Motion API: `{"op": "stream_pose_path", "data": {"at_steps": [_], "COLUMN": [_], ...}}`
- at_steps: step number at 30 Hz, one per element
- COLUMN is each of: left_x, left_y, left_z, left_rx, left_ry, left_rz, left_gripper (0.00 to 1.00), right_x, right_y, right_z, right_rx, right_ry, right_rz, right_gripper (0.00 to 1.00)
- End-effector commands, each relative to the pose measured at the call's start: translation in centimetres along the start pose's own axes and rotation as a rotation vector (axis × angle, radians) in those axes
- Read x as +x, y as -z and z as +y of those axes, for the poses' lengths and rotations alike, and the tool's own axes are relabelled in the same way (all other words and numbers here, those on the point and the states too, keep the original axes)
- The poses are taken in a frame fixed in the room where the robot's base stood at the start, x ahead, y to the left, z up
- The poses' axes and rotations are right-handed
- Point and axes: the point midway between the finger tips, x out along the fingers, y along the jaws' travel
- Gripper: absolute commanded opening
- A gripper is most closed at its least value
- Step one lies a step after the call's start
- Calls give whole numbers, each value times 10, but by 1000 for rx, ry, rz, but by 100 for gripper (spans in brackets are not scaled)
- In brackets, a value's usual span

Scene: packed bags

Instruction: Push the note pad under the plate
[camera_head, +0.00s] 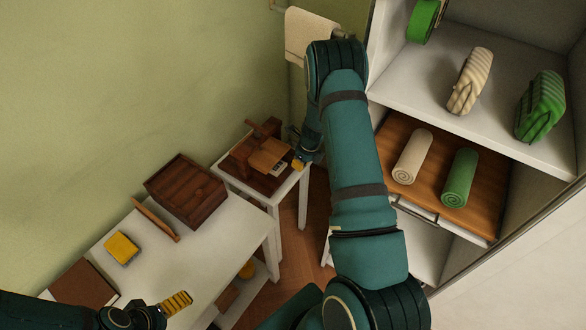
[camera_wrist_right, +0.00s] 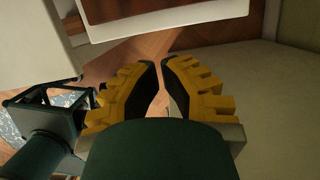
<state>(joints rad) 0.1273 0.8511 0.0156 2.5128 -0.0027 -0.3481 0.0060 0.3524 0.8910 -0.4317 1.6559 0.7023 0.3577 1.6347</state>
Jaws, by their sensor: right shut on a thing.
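The note pad (camera_head: 278,169) is a small pale block with dark marks. It lies on the base of a brown wooden press, at the right edge of the press's lighter brown plate (camera_head: 265,155). How far it reaches under the plate I cannot tell. My right gripper (camera_head: 298,164) is just right of the note pad, close to it. Its yellow fingers (camera_wrist_right: 162,72) are close together in the wrist view; what is between them does not show there. My left gripper (camera_head: 176,303) is at the lower left, far from the press; its jaw gap does not show clearly.
The press stands on a small white table (camera_head: 285,193). A larger white table (camera_head: 225,235) holds a wooden crate (camera_head: 187,190), a yellow-topped block (camera_head: 122,248) and a brown book (camera_head: 84,284). Shelves at right hold rolled towels (camera_head: 459,178). A towel (camera_head: 309,35) hangs behind my right arm.

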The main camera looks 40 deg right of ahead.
Motion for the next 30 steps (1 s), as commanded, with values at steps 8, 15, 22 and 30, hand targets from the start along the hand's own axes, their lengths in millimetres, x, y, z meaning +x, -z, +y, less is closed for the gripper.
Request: {"op": "stream_pose_path", "data": {"at_steps": [8,15,22,30], "left_x": [5,15,25,28], "left_y": [0,1,3,3], "left_z": [-2,-6,-9,-11], "left_rx": [0,1,2,2], "left_ry": [0,0,1,1], "left_rz": [2,6,11,14], "left_gripper": [97,97,97,97], "right_x": [15,61,105,108], "right_y": [1,2,2,-33], "right_z": [-1,-1,-1,-2], "right_rx": [12,12,13,10], "right_ry": [5,5,4,7], "right_rz": [-2,-2,-2,-4], "right_gripper": [0,0,0,0]}}
